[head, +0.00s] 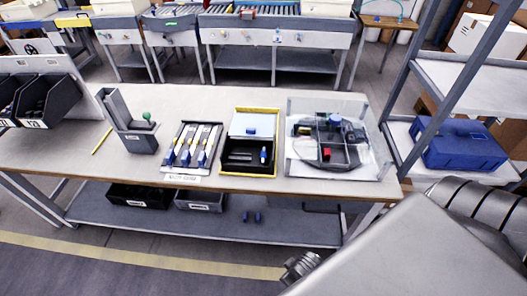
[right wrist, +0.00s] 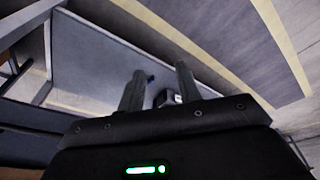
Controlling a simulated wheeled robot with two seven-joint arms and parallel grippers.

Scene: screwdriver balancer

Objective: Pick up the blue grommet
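Several small blue pieces show in the head view, and I cannot tell for certain which is the grommet. One blue piece (head: 250,131) sits on the pale panel of the yellow-edged tray (head: 277,115). A round blue piece (head: 335,119) is in the clear-walled bin at the table's right. My left gripper is out of view.
The worktable (head: 75,160) also carries a tool rack (head: 192,150), a grey holder (head: 128,125) and black bins (head: 40,100). The lower shelf (head: 300,228) holds dark boxes (head: 140,196). A rack at right holds a blue case (head: 455,143). Floor in front is clear.

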